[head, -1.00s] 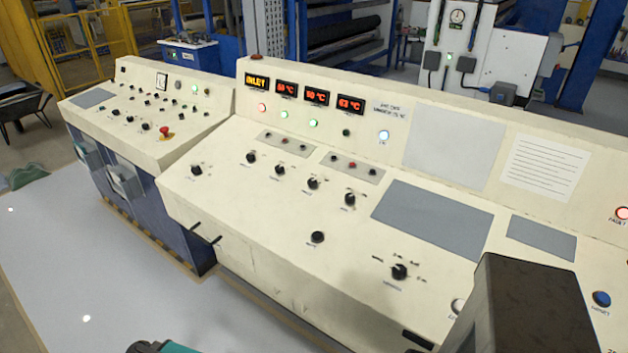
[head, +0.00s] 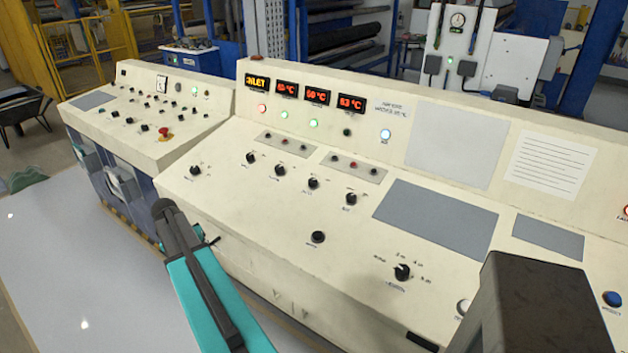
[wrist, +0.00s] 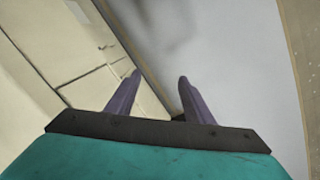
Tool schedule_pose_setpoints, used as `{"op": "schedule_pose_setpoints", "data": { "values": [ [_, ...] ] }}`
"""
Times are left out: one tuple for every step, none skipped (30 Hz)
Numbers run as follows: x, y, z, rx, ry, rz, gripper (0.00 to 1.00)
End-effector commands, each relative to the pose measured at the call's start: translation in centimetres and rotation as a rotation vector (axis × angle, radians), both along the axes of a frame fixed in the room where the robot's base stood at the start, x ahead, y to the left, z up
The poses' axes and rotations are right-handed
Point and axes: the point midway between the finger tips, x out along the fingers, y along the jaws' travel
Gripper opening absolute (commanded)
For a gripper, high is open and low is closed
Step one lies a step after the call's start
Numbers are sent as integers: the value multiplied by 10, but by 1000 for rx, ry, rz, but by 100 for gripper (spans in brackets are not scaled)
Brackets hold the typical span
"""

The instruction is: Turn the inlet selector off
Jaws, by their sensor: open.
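The cream control desk (head: 290,235) carries several black rotary knobs. One knob stands alone at the left (head: 195,170), and a row runs right from the first row knob (head: 251,157) to the last row knob (head: 350,198). Another selector with position marks (head: 402,272) sits lower right. The small labels are unreadable, so I cannot tell which knob is the inlet selector. An orange display (head: 257,81) reads like "INLET". My gripper (wrist: 158,77) is open and empty, its two purplish fingers apart. In the head view my teal and dark arm end (head: 165,208) is in front of the desk's left front edge, apart from the knobs.
A lower desk (head: 130,118) with a red mushroom button (head: 165,135) stands to the left. Grey floor (head: 60,270) lies open in front. Dark block at lower right hides part of the desk.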

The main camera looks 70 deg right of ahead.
Motion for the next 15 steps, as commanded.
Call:
{"op": "schedule_pose_setpoints", "data": {
  "values": [
    [1, -23, 14, -17, -14, -38, 48],
    [-1, -34, 23, -26, -20, -59, 48],
    [-3, -49, 34, -38, -28, -87, 48],
    [-5, -59, 42, -47, -33, -107, 48],
    [-7, -70, 51, -56, -38, -127, 48],
    [-10, -83, 62, -67, -46, -153, 48],
    [-13, -93, 70, -76, -52, -174, 48],
    [-17, -103, 79, -85, -57, -192, 48],
    [-22, -116, 90, -96, -65, -218, 48],
    [-26, -126, 98, -104, -71, -238, 48],
    [-30, -135, 106, -113, -78, -257, 48],
    [-38, -148, 118, -124, -85, -285, 48],
    [-44, -158, 126, -133, -91, -303, 48],
    [-51, -169, 135, -143, -98, -323, 48],
    [-61, -182, 147, -155, -107, -349, 48]
  ]
}}
